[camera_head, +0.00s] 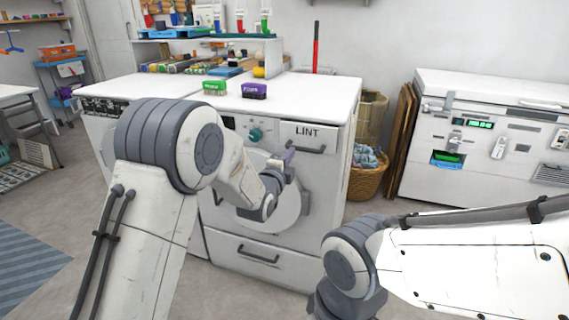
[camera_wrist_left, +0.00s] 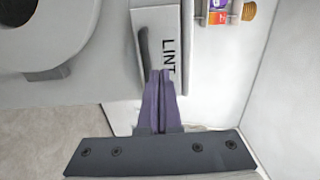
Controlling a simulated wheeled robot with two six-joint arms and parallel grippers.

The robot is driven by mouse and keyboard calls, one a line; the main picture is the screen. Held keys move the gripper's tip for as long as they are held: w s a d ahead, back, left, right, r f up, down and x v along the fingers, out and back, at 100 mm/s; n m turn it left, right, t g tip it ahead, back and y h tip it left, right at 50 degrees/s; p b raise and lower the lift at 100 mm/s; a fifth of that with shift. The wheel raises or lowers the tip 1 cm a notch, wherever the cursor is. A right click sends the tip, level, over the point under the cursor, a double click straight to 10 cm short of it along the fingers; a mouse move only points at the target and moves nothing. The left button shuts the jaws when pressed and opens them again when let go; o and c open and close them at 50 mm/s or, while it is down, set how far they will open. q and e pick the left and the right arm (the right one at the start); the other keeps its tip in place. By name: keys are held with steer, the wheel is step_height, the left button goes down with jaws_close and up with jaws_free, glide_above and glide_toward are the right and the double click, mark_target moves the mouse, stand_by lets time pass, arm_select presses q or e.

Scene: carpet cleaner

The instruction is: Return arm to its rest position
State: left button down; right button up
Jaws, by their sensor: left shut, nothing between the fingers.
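My left arm comes in from the left in the head view. Its gripper (camera_head: 288,155) is in front of the white dryer (camera_head: 335,190), just below the LINT panel (camera_head: 318,133) and its dark handle. In the left wrist view the purple fingers (camera_wrist_left: 160,85) are shut together with nothing between them. There they point toward the LINT drawer (camera_wrist_left: 168,25), and its handle (camera_wrist_left: 144,48) lies just left of the fingertips. I cannot tell whether they touch it. My right arm shows at the lower right of the head view. Its gripper is out of view.
A green brush (camera_head: 214,88) and a purple brush (camera_head: 254,91) stand on the white machine tops. A wicker basket (camera_head: 366,182) with cloth stands right of the dryer. A large white machine (camera_head: 490,140) stands at the right.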

arm_select(q)
steer(key=s+d+f+n+g, duration=0.25)
steer(key=s+n+g, duration=0.2)
steer(key=s, duration=0.65)
steer(key=s+d+f+n+g, duration=0.1)
steer(key=s+f+n+g, duration=0.3)
steer(key=s, duration=0.7)
steer(key=s+a+f+n+g+y, duration=0.1)
steer(key=s+a+n+g+y, duration=0.2)
steer(key=s, duration=0.9)
steer(key=s+a+n+g+y, duration=0.1)
steer(key=s+a+n+g, duration=0.4)
steer(key=s, duration=0.7)
step_height(320, 180, up, 25)
steer(key=m+p, duration=0.2)
steer(key=p, duration=2.3)
steer(key=shift+s+d+g, duration=0.2)
steer(key=shift+d+g, duration=0.1)
steer(key=shift+g, duration=0.05)
